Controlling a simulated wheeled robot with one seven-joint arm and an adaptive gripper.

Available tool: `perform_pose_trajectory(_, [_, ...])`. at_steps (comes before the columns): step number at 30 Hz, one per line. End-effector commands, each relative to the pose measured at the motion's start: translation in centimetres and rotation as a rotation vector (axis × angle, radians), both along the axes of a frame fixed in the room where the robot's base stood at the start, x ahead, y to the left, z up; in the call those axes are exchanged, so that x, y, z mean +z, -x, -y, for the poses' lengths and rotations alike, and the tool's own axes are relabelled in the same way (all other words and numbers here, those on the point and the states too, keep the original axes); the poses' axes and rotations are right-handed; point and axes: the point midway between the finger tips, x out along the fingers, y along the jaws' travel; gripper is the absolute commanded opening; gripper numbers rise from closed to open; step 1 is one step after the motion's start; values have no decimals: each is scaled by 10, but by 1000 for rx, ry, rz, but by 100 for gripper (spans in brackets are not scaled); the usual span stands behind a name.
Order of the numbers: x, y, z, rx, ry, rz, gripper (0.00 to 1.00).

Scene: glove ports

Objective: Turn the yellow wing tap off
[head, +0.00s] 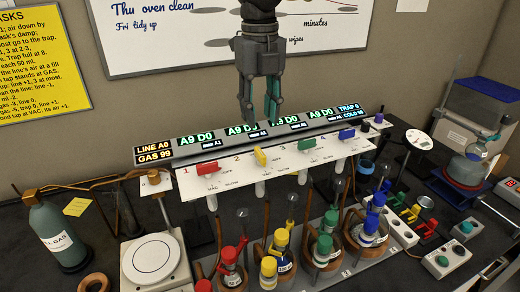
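The yellow wing tap (261,157) is on the white sloping panel (228,178), in the column numbered 2. Its wing stands at a steep slant, unlike the red wing tap (208,168) to its left, which lies nearly level. Small labels surround each tap, and an OFF mark shows to the upper right of the yellow one; most are too small to read surely. My gripper (259,116) points down above and behind the yellow tap, apart from it. Its two fingers are spread with an empty gap between them.
A green tap (306,143) and a blue tap (346,134) sit to the right. Lit displays (243,131) run along the panel's back edge, under my gripper. Glass flasks with coloured caps (281,237) stand in front. A gas bottle (58,237) stands left.

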Motion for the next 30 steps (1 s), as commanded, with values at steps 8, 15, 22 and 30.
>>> perform_pose_trajectory(8, [-45,1,0,2,2,-3,33])
perform_pose_trajectory(15, [-77,0,0,1,2,-1,33])
perform_pose_trajectory(22, [-90,0,0,2,0,0,33])
perform_pose_trajectory(30, [-92,0,0,1,0,0,33])
